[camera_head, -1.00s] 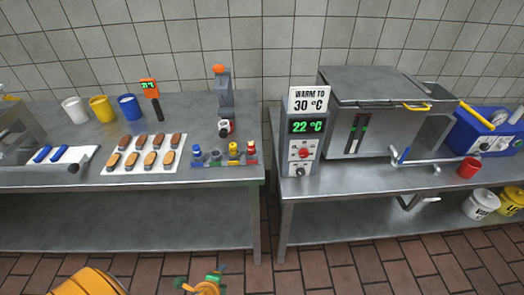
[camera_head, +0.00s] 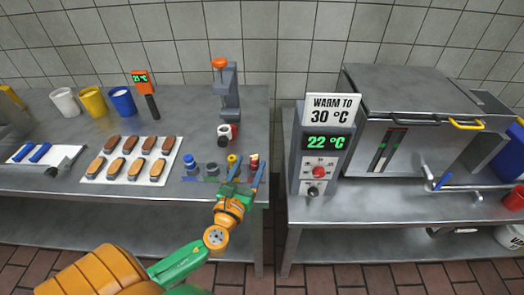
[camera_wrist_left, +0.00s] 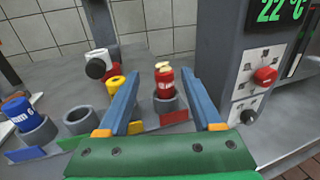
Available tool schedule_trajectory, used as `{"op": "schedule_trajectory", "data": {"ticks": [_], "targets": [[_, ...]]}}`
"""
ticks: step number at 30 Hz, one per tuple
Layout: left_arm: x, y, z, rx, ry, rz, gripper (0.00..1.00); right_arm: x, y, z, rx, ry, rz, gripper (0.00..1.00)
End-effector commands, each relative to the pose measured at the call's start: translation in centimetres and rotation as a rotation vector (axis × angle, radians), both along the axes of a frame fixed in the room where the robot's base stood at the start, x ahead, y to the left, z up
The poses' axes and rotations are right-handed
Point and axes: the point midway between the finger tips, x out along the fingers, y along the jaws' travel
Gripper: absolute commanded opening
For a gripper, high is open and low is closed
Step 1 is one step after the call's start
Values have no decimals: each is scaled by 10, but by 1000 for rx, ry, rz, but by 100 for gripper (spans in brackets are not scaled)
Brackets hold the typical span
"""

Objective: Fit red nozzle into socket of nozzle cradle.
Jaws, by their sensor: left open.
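The red nozzle (camera_head: 254,160) stands upright at the right end of the nozzle cradle. In the left wrist view the red nozzle (camera_wrist_left: 165,84) has a cream tip and sits in a grey socket (camera_wrist_left: 168,107) with a red label. My left gripper (camera_head: 246,175) is open, and its blue fingers (camera_wrist_left: 162,100) stand on either side of the red nozzle, apart from it. A blue nozzle (camera_wrist_left: 18,112) sits in the left socket. The socket with the green label (camera_wrist_left: 80,120) is empty. A yellow nozzle (camera_wrist_left: 116,85) is partly hidden by a finger. My right gripper is out of view.
A grey stand with an orange top (camera_head: 228,90) rises behind the cradle. A control box (camera_head: 322,150) reading 22 °C stands to the right, across a gap between tables. A white tray of several eclairs (camera_head: 130,160) lies left. Cups stand at the back left.

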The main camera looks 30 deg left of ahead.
Motion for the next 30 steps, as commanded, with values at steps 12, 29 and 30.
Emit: {"op": "schedule_trajectory", "data": {"ticks": [12,29,30], "targets": [[53,10,-18,4,-3,1,66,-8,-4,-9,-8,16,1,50],[69,15,-16,1,-1,0,7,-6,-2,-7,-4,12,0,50],[69,15,-16,1,-1,0,0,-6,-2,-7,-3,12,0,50]]}}
